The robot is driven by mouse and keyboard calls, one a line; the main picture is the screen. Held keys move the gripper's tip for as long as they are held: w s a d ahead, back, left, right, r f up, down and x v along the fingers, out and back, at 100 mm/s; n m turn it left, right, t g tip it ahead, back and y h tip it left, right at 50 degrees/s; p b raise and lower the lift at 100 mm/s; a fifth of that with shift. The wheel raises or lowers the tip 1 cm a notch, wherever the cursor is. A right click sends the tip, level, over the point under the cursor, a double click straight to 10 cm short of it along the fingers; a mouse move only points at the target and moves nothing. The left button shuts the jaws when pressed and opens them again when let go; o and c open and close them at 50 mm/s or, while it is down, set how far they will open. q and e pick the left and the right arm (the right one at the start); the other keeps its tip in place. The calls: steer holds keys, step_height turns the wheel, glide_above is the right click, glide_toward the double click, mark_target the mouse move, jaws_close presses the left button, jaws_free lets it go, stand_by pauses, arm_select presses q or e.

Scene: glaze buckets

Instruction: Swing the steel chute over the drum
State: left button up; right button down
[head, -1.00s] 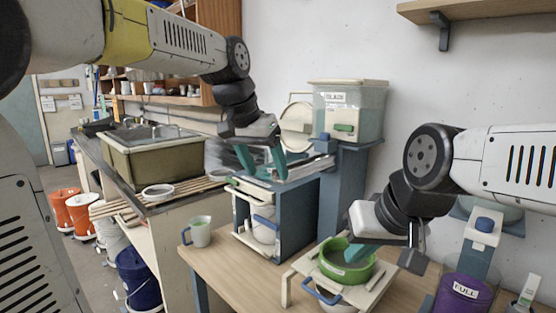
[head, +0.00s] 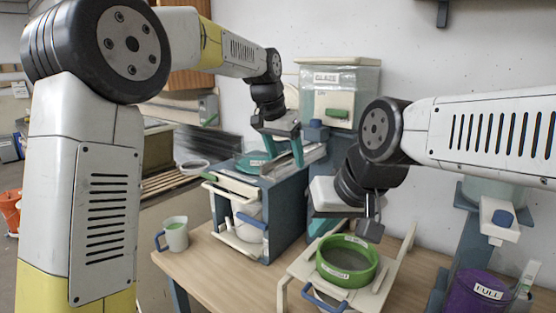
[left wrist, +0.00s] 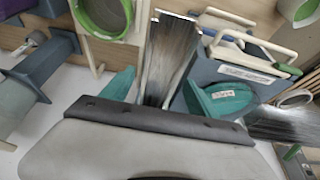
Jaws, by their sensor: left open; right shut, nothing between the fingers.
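The steel chute (head: 314,154) shows as a bright metal trough by the blue cabinet (head: 287,210); it also shows in the left wrist view (left wrist: 170,50). My left gripper (head: 284,152) is open, its teal fingers pointing down at the chute. In the left wrist view the chute runs up from between the fingers; I cannot tell whether they touch it. A teal round lid (head: 253,162) is beside it on the cabinet. I cannot tell which vessel is the drum.
The green sieve (head: 347,278) sits on a cream stand (head: 305,268). A purple bucket labelled FULL (head: 468,296) stands at right. A cup (head: 175,236) stands at the table's left. A clear glaze bin (head: 340,95) stands behind.

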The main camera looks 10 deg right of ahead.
arm_select(q)
steer(key=shift+x, duration=0.75)
jaws_close()
